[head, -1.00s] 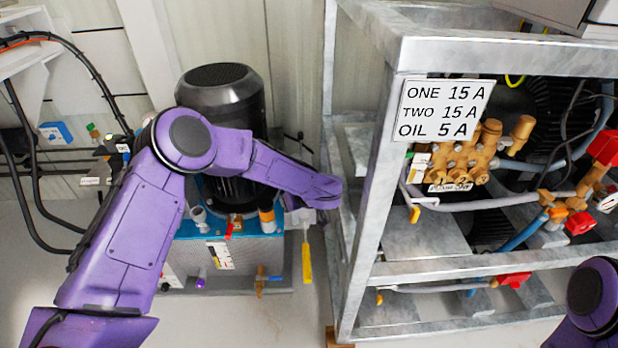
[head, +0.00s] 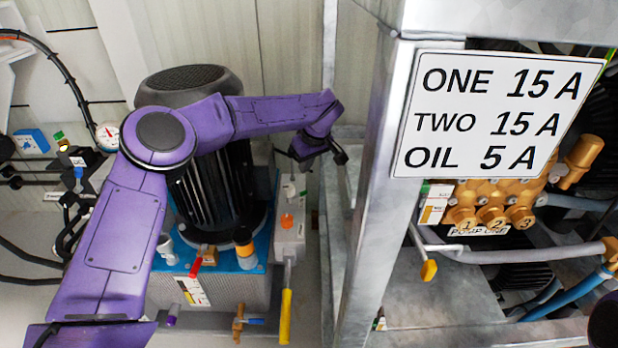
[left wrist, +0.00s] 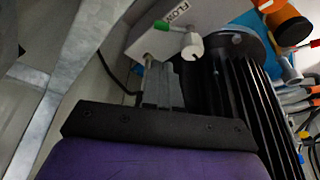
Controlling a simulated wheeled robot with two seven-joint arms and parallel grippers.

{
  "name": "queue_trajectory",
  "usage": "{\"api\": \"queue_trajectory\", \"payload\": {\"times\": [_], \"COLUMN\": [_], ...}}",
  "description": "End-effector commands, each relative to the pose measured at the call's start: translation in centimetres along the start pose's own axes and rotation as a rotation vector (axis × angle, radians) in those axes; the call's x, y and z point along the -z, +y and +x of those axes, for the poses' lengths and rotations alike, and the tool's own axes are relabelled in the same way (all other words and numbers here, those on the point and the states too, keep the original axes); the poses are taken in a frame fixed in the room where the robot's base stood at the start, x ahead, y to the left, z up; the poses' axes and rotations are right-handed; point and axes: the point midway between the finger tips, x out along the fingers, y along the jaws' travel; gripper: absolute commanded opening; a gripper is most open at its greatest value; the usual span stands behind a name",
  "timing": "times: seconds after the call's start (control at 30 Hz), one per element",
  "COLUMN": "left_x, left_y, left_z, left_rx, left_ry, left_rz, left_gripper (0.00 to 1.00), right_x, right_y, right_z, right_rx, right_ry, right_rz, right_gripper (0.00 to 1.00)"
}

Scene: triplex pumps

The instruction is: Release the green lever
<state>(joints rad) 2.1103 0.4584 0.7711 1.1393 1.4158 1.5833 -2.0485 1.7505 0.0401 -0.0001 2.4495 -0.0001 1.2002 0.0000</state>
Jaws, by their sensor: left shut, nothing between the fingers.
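A small green-tipped lever (left wrist: 161,26) sits beside a white fitting on the grey box (left wrist: 195,22) labelled FLOW in the left wrist view. In the head view this box (head: 290,225) stands right of the black motor, and the lever is too small to make out clearly. My left gripper (head: 306,163) hangs above the box, next to the frame post. In the left wrist view its fingers (left wrist: 162,85) are together, empty, and point toward the box, with the lever beyond the tips. I cannot tell whether they touch anything. My right gripper is out of view.
A black finned motor (head: 205,190) stands left of the box. A yellow handle (head: 285,315) hangs below it. The galvanised frame (head: 375,200) with a white sign (head: 500,115) is close on the right. Another green-topped valve (head: 58,136) is at the far left.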

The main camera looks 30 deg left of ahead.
Motion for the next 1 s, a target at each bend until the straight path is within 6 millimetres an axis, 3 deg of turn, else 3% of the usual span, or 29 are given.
{"api": "queue_trajectory", "payload": {"times": [0.33,0.73,1.0], "left_x": [-0.8,-0.8,-0.6], "left_y": [1.1,0.8,0.8], "left_z": [0.3,7.9,9.9], "left_rx": [-0.005,-0.003,-0.004], "left_ry": [0.000,0.000,0.001], "left_rz": [0.017,0.012,0.012], "left_gripper": [0.00,0.00,0.00], "right_x": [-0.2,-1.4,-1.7], "right_y": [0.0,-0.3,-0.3], "right_z": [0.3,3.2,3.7], "right_rx": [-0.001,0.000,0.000], "right_ry": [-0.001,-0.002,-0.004], "right_rz": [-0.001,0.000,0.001], "right_gripper": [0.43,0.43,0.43]}}
